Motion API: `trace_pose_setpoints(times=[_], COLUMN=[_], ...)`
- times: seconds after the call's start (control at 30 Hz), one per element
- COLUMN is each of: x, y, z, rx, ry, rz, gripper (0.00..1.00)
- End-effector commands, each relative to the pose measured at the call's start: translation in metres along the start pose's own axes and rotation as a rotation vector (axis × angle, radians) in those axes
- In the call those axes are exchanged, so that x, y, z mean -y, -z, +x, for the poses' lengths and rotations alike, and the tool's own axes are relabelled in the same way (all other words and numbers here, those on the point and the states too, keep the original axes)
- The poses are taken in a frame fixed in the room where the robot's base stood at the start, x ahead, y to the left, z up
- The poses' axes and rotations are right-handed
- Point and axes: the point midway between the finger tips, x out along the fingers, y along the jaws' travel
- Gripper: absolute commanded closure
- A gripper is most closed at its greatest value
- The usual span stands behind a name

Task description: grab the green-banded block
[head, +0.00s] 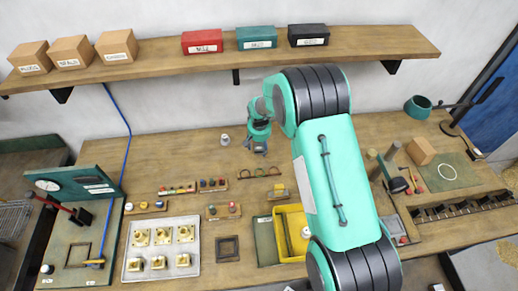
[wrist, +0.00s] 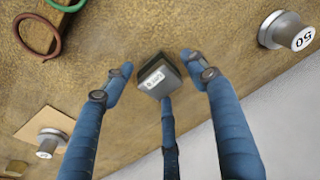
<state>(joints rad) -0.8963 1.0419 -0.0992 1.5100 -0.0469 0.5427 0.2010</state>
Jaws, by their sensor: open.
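My gripper (wrist: 156,68) has its blue fingers spread apart in the wrist view. In the head view my gripper (head: 258,147) is over the back middle of the bench. A small dark grey block (wrist: 158,78) with a pale, lettered label shows between the fingertips. I see no green band on it, and cannot tell whether a finger touches it. Brass blocks (head: 141,237) sit in a white tray (head: 128,275) at the front left. A small brass piece (head: 277,190) lies right of centre. I cannot make out a green band on any block.
A grey weight marked 50 (wrist: 290,30) stands near the gripper. A yellow bin (head: 281,238) is at front right, partly hidden by my arm. A shelf (head: 190,57) with boxes runs along the wall.

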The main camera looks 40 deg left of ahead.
Motion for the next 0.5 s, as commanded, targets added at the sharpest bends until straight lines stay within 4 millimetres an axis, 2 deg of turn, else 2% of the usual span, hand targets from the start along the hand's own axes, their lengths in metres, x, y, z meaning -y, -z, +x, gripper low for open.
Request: trace_pose_setpoints(times=[0.2, 0.5], x=[0.0, 0.0], y=[0.0007, 0.0005], z=[0.0073, 0.0074], rx=[-0.002, -0.002], ry=[0.0, 0.0], rz=[0.0, 0.0], gripper=[0.42, 0.42])
